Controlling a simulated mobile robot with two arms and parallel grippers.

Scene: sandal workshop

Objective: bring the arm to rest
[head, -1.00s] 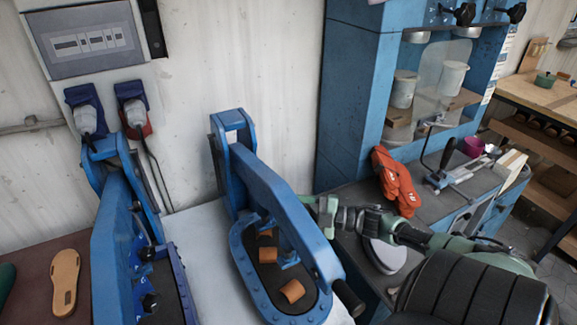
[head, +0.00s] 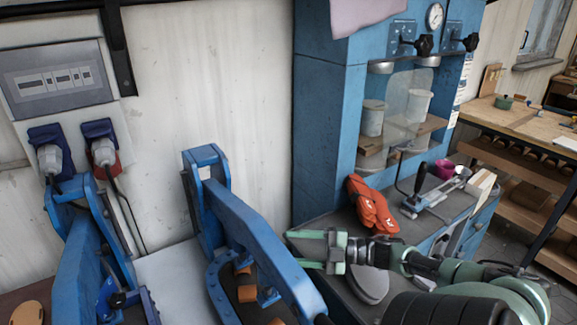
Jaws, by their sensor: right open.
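My right gripper (head: 303,251) is open and empty, its two green fingers pointing left. It appears above the front left part of the grey-topped blue cabinet, just right of the blue clamping press (head: 243,228). I cannot tell the exact gap to the press. My right arm (head: 430,263) reaches in from the lower right over the cabinet. My left gripper and arm are not in view.
A second blue press (head: 78,262) stands at left. Orange-brown pieces (head: 246,293) lie in the nearer press. Red gloves (head: 371,205) and a metal tool (head: 432,194) lie on the cabinet. A tall blue machine (head: 330,130) rises behind.

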